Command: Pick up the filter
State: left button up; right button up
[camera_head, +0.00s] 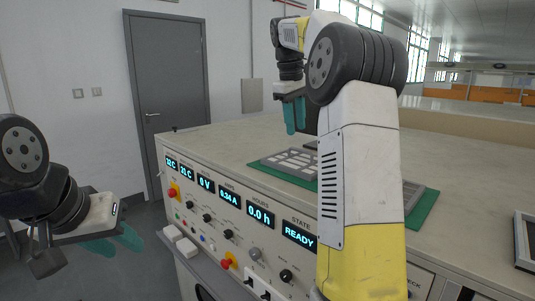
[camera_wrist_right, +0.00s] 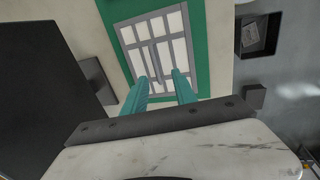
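A grey-framed panel with pale sections, which looks like the filter (camera_head: 290,161), lies flat on a green mat (camera_head: 424,207) on the bench. My right arm hides part of it in the head view. In the right wrist view the filter (camera_wrist_right: 127,36) shows ahead of the fingertips, with thin grey bars near its middle. My right gripper (camera_head: 295,129) is above the bench, near the filter's far left side. Its teal fingers (camera_wrist_right: 159,76) are apart, with nothing visible held between them. My left gripper (camera_head: 125,243) is open and empty, left of the bench front.
The bench front carries blue displays (camera_head: 260,217), knobs and buttons, with a narrow ledge (camera_head: 207,262) below. A grey door (camera_head: 170,90) stands behind. The far bench top looks clear.

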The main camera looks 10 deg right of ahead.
aim_at(300, 157)
jog(key=f, duration=0.2)
jog(key=w+d+f, duration=0.1)
jog(key=f, duration=0.2)
jog(key=w+f, duration=0.1)
jog(key=f, duration=0.1)
jog(key=shift+w+d+f, duration=0.15)
jog(key=shift+d+f, duration=0.1)
jog(key=shift+f, duration=0.05)
grip_shut()
dwell(1.2)
